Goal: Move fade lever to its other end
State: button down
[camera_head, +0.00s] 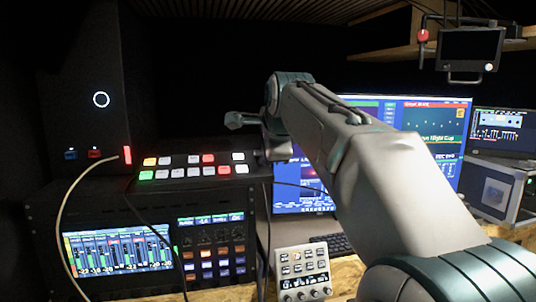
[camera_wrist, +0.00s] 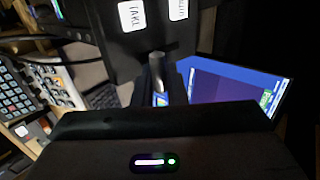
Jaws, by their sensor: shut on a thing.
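The switcher panel (camera_head: 195,166) with rows of white, red and green buttons sits on top of the black rack in the head view. Its right end lies by my gripper (camera_head: 277,150), which is mostly hidden by my arm. In the wrist view, the fade lever (camera_wrist: 157,70) shows as a short grey rod beside the panel's dark face (camera_wrist: 125,50) and its white labelled buttons. My gripper (camera_wrist: 160,88) is shut on the lever. The lever is hidden in the head view, and I cannot tell which end of its travel it is at.
A large monitor (camera_head: 300,190) stands close behind my arm. A small button box (camera_head: 302,270) and a keyboard (camera_head: 338,243) lie below right. A pale cable (camera_head: 62,220) and dark cables hang across the rack (camera_head: 45,200). A small screen (camera_head: 470,45) hangs upper right.

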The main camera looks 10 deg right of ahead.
jog(key=c, duration=1.5)
grip_release()
jog(key=shift+f, duration=0.1)
jog(key=p+v, duration=0.1)
jog(key=v, duration=1.3)
jog(key=s+f+n+g+p, duration=0.2)
jog(key=s+f+n, duration=0.4)
jog(key=f, duration=0.4)
jog(key=s+f+n+g+p, duration=0.2)
jog(key=s+f+n+p, duration=0.2)
jog(key=f, duration=0.6)
jog(key=s+a+f+n+g+p, duration=0.1)
jog(key=s+f+n+g+p, duration=0.2)
jog(key=s+f+n, duration=0.4)
jog(key=shift+s+a+f+n, duration=0.1)
jog(key=shift+s+f+n, duration=0.1)
jog(key=shift+f, duration=0.8)
jog(key=shift+s+f+n, duration=0.1)
jog(key=shift+f+n, duration=0.1)
jog(key=shift+f, duration=0.8)
